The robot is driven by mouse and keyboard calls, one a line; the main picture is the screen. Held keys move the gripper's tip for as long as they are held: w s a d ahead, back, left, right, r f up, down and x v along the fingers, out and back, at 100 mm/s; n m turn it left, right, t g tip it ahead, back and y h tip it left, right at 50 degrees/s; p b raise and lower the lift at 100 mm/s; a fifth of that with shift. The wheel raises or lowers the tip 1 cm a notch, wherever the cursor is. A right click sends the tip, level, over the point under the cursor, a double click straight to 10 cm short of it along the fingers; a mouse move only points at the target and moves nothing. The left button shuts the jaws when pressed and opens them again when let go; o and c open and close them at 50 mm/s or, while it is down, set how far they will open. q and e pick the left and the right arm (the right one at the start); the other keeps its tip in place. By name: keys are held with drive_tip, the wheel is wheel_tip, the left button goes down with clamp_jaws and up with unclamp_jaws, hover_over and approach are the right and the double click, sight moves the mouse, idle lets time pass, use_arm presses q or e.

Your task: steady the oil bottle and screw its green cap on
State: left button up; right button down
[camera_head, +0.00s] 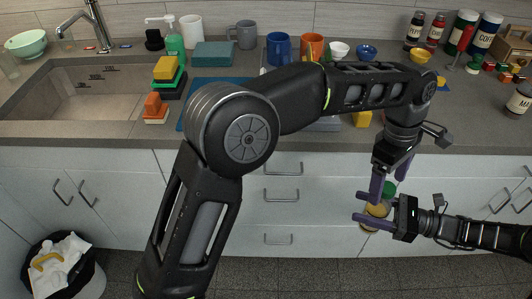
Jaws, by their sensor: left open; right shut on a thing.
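The oil bottle (378,209) is yellowish and is held in the air in front of the counter at the right. My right gripper (362,208) is shut on it, its purple fingers pointing left across the bottle. The green cap (389,188) shows at the bottle's top end; whether it is threaded on or only resting there I cannot tell. My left gripper (388,184) reaches down from above, open, with its purple fingers on either side of the cap. The fingers and the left gripper hide parts of the bottle and cap.
The counter edge (330,143) and white drawers (300,215) lie behind the grippers. Mugs, bowls, jars and a blue mug (279,48) stand on the counter. A sink (85,88) is at left, a bin (62,268) below it. The floor (310,278) in front is clear.

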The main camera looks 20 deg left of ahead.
use_arm(q)
drive_tip(key=n, duration=0.5)
drive_tip(key=shift+s+n+t, duration=0.1)
drive_tip(key=shift+n+t, duration=0.3)
drive_tip(key=shift+n, duration=0.3)
drive_tip(key=r, duration=0.7)
drive_tip(key=shift+a, duration=0.3)
drive_tip(key=w+a+f+m+g+y, duration=0.1)
drive_tip(key=a+f+m, duration=0.45)
drive_tip(key=a, duration=0.35)
drive_tip(key=w+a+f+m, duration=0.1)
drive_tip(key=a+f+m, duration=0.3)
drive_tip(key=a+m, duration=0.35)
drive_tip(key=a+f+m+g+y, duration=0.1)
drive_tip(key=a+f+m, duration=0.45)
drive_tip(key=a, duration=0.45)
drive_tip(key=shift+s+a+r+m, duration=0.25)
drive_tip(key=shift+a+r+m, duration=0.6)
drive_tip(key=shift+a+m, duration=0.2)
drive_tip(key=shift+s+a+r+m, duration=0.25)
drive_tip(key=shift+a+r+m, duration=0.55)
drive_tip(key=shift+a+m, duration=0.15)
drive_tip(key=shift+d, duration=0.1)
